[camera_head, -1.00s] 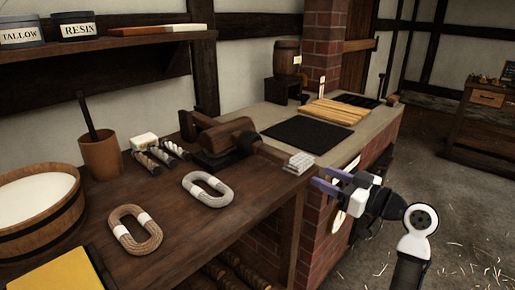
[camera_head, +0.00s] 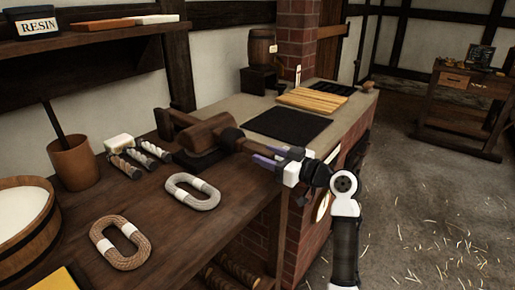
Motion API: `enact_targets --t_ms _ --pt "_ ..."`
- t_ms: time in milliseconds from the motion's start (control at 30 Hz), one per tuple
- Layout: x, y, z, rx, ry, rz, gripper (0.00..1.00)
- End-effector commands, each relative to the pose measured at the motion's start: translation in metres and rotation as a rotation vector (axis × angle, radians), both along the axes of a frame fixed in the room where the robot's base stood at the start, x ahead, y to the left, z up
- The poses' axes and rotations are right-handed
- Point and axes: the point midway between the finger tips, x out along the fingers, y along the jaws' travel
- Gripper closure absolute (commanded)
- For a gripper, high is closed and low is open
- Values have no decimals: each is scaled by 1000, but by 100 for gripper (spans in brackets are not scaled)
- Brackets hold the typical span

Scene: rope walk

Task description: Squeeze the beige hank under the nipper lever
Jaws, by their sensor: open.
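The beige hank (camera_head: 139,239), an oval rope loop with white bands, lies flat on the bench at lower left. A paler greyish hank (camera_head: 205,204) lies behind it to the right. The nipper (camera_head: 208,138) is a dark wooden block at the bench's back; its lever (camera_head: 250,148) reaches right toward the bench edge. Nothing visibly lies under the lever. My gripper (camera_head: 264,154) is open, its purple fingers at the lever's outer end, which it partly hides. I cannot tell whether they touch the lever. Both hanks are well to the left of my gripper.
A wooden tub (camera_head: 25,225), a brown pot (camera_head: 75,165) and several short rope pieces (camera_head: 140,158) stand or lie on the bench's left side. A brick hearth (camera_head: 320,165) with a black mat (camera_head: 288,124) adjoins at the right.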

Motion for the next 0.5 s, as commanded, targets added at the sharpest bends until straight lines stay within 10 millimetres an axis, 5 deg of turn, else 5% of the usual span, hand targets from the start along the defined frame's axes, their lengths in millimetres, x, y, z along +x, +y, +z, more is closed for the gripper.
enact_targets --t_ms 200,500 --pt "17 24 1 0 0 1 55" --pt "22 30 -1 0 0 -1 55"
